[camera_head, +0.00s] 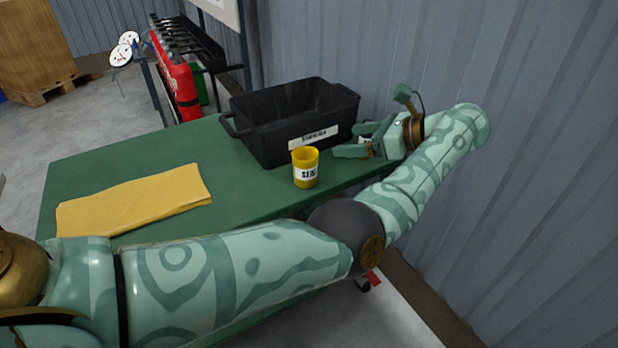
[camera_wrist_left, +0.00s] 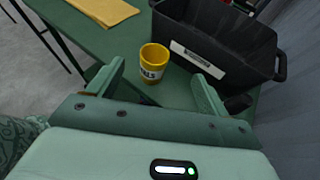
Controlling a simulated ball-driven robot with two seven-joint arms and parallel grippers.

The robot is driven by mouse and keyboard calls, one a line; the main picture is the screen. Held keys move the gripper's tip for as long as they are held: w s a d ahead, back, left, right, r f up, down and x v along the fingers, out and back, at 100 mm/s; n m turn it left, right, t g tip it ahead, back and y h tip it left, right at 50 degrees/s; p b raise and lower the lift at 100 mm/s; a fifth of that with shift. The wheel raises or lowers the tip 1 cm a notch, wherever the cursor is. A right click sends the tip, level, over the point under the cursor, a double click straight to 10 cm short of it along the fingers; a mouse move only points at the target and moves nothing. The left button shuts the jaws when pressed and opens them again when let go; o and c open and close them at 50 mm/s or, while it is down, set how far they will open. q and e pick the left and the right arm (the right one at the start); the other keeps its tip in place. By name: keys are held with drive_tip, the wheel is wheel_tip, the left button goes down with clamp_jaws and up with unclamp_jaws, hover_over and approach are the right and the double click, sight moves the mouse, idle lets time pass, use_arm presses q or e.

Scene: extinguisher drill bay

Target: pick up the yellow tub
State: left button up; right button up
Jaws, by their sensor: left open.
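The yellow tub (camera_head: 305,168) stands upright on the green table, in front of the black crate, with a white label bearing dark letters. My left gripper (camera_head: 352,146) is open and empty, to the right of the tub and apart from it. In the left wrist view the tub (camera_wrist_left: 153,62) shows beyond the gap between the two open fingers (camera_wrist_left: 158,82). My right gripper is not in view.
A black crate (camera_head: 262,150) with a white label stands right behind the tub. A folded yellow cloth (camera_head: 135,200) lies on the green table (camera_head: 100,150) at the left. A grey corrugated wall (camera_head: 420,50) is close on the right. Red extinguishers (camera_head: 178,80) stand on a rack behind.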

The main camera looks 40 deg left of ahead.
use_arm(q)
drive_tip(key=n+h, duration=0.1)
drive_tip(key=b, duration=0.1)
approach(299, 158)
drive_tip(key=a, duration=0.1)
drive_tip(key=s+a, duration=0.2)
drive_tip(key=shift+a+f, duration=0.25)
drive_tip(key=b+x, duration=0.1)
drive_tip(key=x, duration=0.1)
drive_tip(key=f+x, duration=0.1)
drive_tip(key=x, duration=0.1)
drive_tip(key=shift+a+f+b, duration=0.1)
drive_tip(key=shift+f+b, duration=0.05)
drive_tip(key=shift+b, duration=0.2)
drive_tip(key=shift+a, duration=0.25)
drive_tip(key=shift+c, duration=0.9)
drive_tip(key=c, duration=1)
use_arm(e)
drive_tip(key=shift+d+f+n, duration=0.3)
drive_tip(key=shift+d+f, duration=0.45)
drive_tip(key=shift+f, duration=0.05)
